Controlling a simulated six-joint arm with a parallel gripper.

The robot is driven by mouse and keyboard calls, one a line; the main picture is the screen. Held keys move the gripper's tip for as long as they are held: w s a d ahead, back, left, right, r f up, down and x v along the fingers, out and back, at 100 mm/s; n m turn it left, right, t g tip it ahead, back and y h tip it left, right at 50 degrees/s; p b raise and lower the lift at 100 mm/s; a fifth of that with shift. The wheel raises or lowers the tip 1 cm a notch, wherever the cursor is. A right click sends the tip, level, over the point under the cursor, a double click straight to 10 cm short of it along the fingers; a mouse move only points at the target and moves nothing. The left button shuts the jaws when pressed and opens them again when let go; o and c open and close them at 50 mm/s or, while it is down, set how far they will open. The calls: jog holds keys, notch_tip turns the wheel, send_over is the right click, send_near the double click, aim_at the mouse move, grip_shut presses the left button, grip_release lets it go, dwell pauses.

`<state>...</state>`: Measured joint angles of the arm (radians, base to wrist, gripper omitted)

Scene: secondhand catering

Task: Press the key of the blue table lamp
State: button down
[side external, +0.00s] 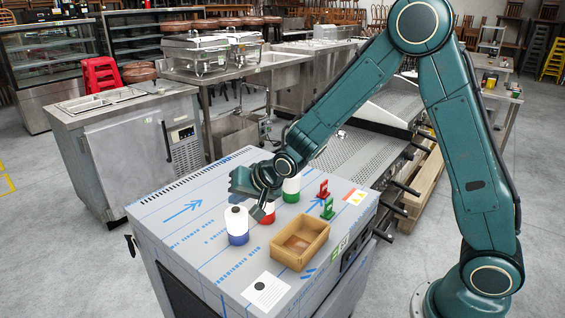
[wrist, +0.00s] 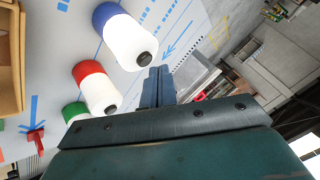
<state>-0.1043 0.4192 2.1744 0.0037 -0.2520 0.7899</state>
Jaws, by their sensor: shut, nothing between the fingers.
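The blue table lamp (side external: 237,226) has a white rounded body on a blue base and stands upright on the worktop. In the wrist view the blue lamp (wrist: 128,40) shows a dark round key (wrist: 145,59) on its top. My gripper (side external: 259,213) is shut and empty, pointing down just right of and behind the blue lamp. In the wrist view my fingertips (wrist: 159,69) appear close beside the key; I cannot tell whether they touch anything. A red lamp (wrist: 97,88) and a green lamp (wrist: 75,112) of the same shape stand in line with it.
The red lamp (side external: 266,214) stands close by my fingers and is partly hidden. The green lamp (side external: 291,189) is farther back. An open brown box (side external: 313,234) sits to the right, with small red (side external: 323,190) and green (side external: 328,209) stands behind it. The worktop's left side is clear.

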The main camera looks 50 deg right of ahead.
aim_at(240, 212)
jog(key=shift+r, duration=0.1)
notch_tip(240, 212, up, 6)
jog(key=shift+f, duration=0.1)
dwell(0.9)
jog(key=s+d+r+n+g, duration=0.1)
jog(key=s+d+r+n, duration=0.1)
jog(key=s+r, duration=0.35)
jog(key=s+d+r+n+g, duration=0.1)
jog(key=s+r+n, duration=0.15)
jog(key=s, duration=0.65)
jog(key=s+d+r+n+g+h, duration=0.1)
jog(key=s+d+n, duration=0.1)
jog(key=s, duration=1.6)
jog(key=shift+n+g, duration=0.3)
jog(key=shift+n, duration=0.35)
